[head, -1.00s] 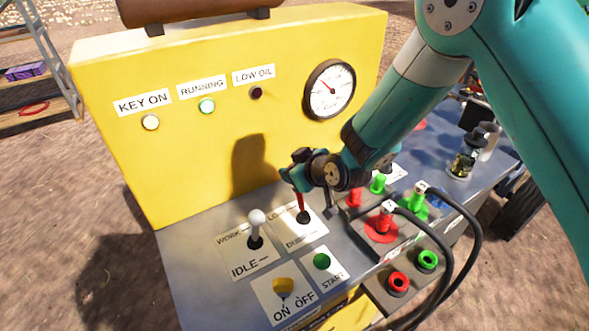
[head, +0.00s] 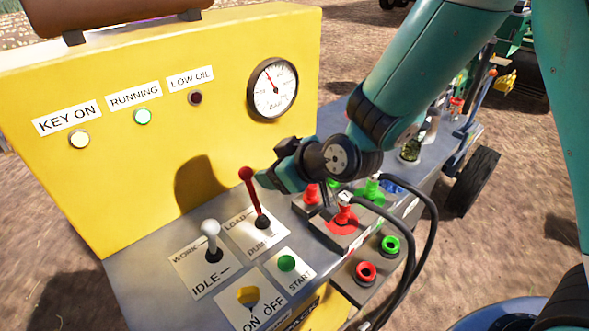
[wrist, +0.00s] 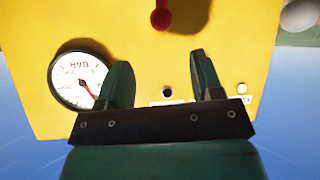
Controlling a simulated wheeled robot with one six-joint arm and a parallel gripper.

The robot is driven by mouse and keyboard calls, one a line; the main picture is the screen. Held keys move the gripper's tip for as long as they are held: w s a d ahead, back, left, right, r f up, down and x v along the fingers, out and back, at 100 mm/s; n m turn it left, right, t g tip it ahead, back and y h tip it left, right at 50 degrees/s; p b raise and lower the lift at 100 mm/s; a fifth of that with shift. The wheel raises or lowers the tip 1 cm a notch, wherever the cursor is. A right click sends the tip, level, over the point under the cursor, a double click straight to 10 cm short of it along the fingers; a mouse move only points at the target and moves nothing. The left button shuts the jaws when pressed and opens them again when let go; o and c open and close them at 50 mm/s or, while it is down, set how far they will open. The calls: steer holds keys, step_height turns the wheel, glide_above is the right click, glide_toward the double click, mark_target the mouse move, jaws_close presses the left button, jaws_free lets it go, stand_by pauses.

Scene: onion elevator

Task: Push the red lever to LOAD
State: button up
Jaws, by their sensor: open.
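The red lever (head: 252,197) rises from a white plate marked LOAD and, partly hidden, DUM. Its knob leans up and slightly left in the head view, toward the yellow panel and the LOAD side. The knob also shows at the top of the wrist view (wrist: 160,17). My gripper (head: 266,180) is just right of the lever, with a small gap visible between them. In the wrist view my gripper (wrist: 160,62) has its fingers spread with nothing between them, and the knob lies beyond the tips.
A white-knobbed lever (head: 211,240) marked WORK and IDLE stands to the left. A yellow ON/OFF switch (head: 247,297) and green START button (head: 287,263) are in front. Hose couplings (head: 344,215) with black hoses lie right, below my arm. The yellow panel (head: 130,185) rises behind.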

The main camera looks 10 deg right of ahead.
steer(key=v, duration=0.5)
steer(key=shift+s+d+r+b, duration=0.15)
steer(key=shift+d+b, duration=0.05)
steer(key=shift+b, duration=0.1)
steer(key=s+d+r+m+g+h, duration=0.1)
steer(key=s+d+r+g, duration=0.1)
steer(key=s, duration=0.4)
steer(key=s+d+r+m+g+h, duration=0.1)
steer(key=s+r+g, duration=0.1)
steer(key=s+g, duration=0.2)
steer(key=s+d+r+g, duration=0.2)
steer(key=s+r, duration=0.1)
steer(key=s, duration=0.6)
steer(key=shift+s+d+m+g+h, duration=0.15)
steer(key=shift+d+m+g+h, duration=0.15)
steer(key=shift+m+g+h, duration=0.1)
